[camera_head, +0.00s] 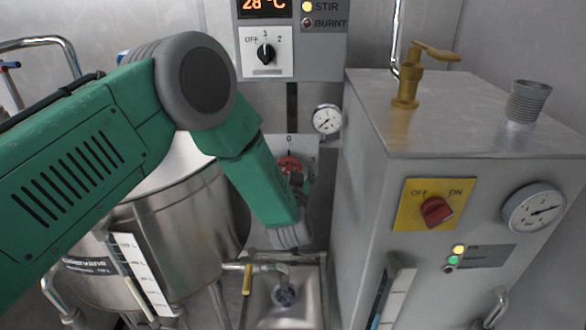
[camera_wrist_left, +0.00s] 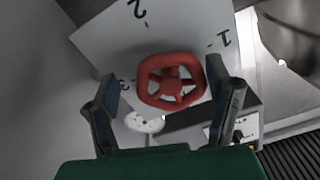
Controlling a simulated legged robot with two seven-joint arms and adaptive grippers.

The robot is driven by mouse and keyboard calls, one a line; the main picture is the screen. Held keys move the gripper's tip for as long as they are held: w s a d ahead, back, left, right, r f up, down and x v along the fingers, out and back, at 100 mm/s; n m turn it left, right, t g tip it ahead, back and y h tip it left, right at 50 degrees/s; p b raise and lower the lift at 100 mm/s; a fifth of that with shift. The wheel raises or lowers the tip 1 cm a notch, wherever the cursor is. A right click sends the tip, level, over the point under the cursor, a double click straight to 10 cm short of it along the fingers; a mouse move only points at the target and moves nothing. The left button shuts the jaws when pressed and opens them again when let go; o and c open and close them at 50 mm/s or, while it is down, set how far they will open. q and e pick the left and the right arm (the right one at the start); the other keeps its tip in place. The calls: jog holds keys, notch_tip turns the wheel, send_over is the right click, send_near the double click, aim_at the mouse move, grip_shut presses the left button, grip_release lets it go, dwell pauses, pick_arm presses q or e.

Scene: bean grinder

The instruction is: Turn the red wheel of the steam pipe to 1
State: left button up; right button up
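The red wheel (camera_head: 289,164) is on a pale plate (camera_head: 304,143) on the back wall, with a 0 above it. My left arm partly hides it in the head view. In the left wrist view the red wheel (camera_wrist_left: 171,72) shows whole, with its spokes, on the plate (camera_wrist_left: 108,42) marked 2 at upper left and 1 at right. My left gripper (camera_head: 299,183) is just in front of the wheel. Its two fingers (camera_wrist_left: 161,80) are spread on either side of the wheel, with no clear contact. Which mark the wheel points to is unclear. My right gripper is out of view.
A steel kettle (camera_head: 195,225) stands at left, below my arm. A steel cabinet (camera_head: 365,180) with a red knob (camera_head: 436,210) and brass tap (camera_head: 408,85) stands close at right. A sink (camera_head: 268,312) is below. A gauge (camera_head: 327,119) is above right of the wheel.

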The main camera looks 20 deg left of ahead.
pick_arm(q)
jog(key=shift+a, duration=0.25)
jog(key=c, duration=0.7)
jog(key=shift+a, duration=0.25)
jog(key=c, duration=0.4)
jog(key=shift+a+f, duration=0.1)
jog(key=shift+a, duration=0.1)
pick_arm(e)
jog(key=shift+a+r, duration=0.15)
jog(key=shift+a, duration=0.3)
